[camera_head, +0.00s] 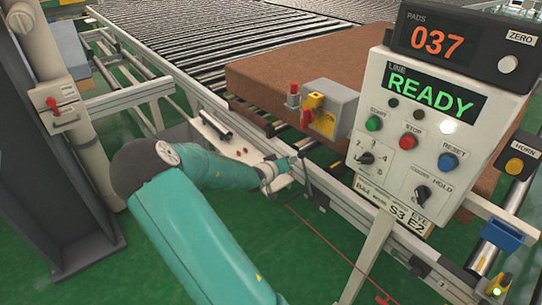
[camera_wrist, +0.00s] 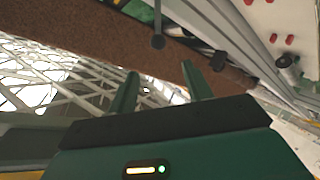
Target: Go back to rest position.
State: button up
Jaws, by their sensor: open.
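My teal arm reaches from the bottom of the head view toward the conveyor's side rail. My gripper (camera_head: 287,169) is small there, beside the rail and below the grey box. In the wrist view my gripper (camera_wrist: 160,90) shows two dark green fingers spread apart with nothing between them. Beyond the fingers is the brown mattress (camera_wrist: 60,35), seen tilted. In the head view the mattress (camera_head: 262,80) lies on the rollers behind the grey box, partly hidden by the control panel.
A control panel (camera_head: 430,115) reading READY, with a counter (camera_head: 435,40) showing 037, stands at the right. A grey box with a yellow and red switch (camera_head: 318,115) sits on the rail. A grey post with a red lever (camera_head: 60,110) stands at the left. Green floor (camera_head: 290,250) is open below.

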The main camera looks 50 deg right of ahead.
jog(key=w+a+r+t+y, duration=0.1)
jog(key=w+a+t+y, duration=0.2)
jog(key=a, duration=0.5)
jog(key=w+a+r+y, duration=0.1)
jog(key=w+a+y, duration=0.25)
jog(key=a, duration=0.45)
jog(key=s+a+r+n+t+y, duration=0.1)
jog(key=a+r+y, duration=0.25)
jog(key=a, duration=0.35)
jog(key=a+r+n+t+y, duration=0.1)
jog(key=a+r+n+y, duration=0.1)
jog(key=a+r, duration=0.35)
jog(key=s+a+r+n+y, duration=0.1)
jog(key=s+a+r, duration=0.25)
jog(key=a, duration=0.25)
jog(key=s+a+r+n+y, duration=0.2)
jog(key=s+a+r, duration=0.15)
jog(key=a, duration=0.25)
jog(key=s+a+r+n+g, duration=0.1)
jog(key=s+a, duration=0.2)
jog(key=s, duration=0.3)
jog(key=s+a+r+n+h, duration=0.1)
jog(key=s+a+r, duration=0.1)
jog(key=s, duration=0.5)
jog(key=shift+s+a+r+n+g, duration=0.3)
jog(key=shift+a+g, duration=0.1)
jog(key=shift+a, duration=0.3)
jog(key=shift+c, duration=0.4)
